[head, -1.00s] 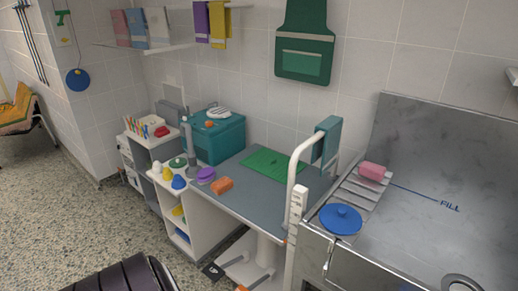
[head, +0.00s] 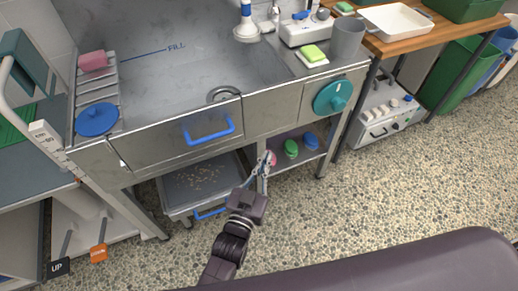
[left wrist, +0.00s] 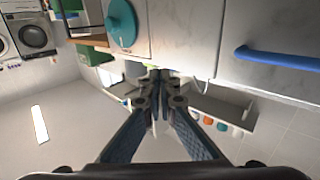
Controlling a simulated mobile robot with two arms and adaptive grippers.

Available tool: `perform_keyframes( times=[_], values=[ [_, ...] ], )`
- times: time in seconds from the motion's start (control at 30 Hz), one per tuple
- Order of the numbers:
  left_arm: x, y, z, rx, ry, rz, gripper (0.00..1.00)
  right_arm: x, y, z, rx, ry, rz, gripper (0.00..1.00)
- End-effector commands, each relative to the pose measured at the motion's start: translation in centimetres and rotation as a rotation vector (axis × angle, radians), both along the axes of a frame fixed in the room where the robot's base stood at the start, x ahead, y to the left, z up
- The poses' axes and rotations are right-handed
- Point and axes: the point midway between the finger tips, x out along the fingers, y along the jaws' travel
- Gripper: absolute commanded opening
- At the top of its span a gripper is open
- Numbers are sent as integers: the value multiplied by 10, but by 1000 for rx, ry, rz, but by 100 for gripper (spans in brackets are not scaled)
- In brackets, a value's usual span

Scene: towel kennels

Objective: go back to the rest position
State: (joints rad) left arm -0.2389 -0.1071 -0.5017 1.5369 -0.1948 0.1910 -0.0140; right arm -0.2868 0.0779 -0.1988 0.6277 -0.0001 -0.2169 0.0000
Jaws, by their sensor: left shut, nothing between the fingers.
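My left gripper (head: 264,163) reaches up from the bottom middle of the head view, in front of the steel sink bench (head: 150,148). It is shut and empty. Its fingertips overlap the opening of the low shelf in the picture, and I cannot tell how far from it they are. In the left wrist view the two fingers (left wrist: 161,76) meet at their tips with nothing between them. My right gripper is in neither view.
The bench front carries a blue drawer handle (head: 208,130) and a teal round knob (head: 333,98). A tray (head: 205,187) sits below. A pink block (head: 93,61) and blue lid (head: 97,119) lie on the rack. The speckled floor (head: 400,190) at right is clear.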

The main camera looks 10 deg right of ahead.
Motion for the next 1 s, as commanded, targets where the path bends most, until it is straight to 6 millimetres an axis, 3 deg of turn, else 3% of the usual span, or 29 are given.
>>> perform_keyframes(
  times=[0.13, 0.37, 0.47, 0.57, 0.77, 0.9, 1.0],
  values=[
    [-11, -3, 0, -1, 0, 1, 0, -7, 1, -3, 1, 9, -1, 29],
    [-14, -3, 0, 1, 0, 0, 0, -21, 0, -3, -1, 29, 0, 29],
    [-16, 0, -15, 15, 27, 1, 0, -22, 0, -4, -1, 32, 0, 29],
    [-22, 9, -55, 54, 101, 4, 0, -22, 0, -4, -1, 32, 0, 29],
    [-59, 57, -188, 180, 366, 29, 0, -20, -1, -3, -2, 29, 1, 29],
    [-103, 103, -276, 266, 563, 57, 0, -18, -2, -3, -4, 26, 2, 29],
    [-143, 140, -331, 323, 705, 82, 0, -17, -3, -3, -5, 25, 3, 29]
  ],
)
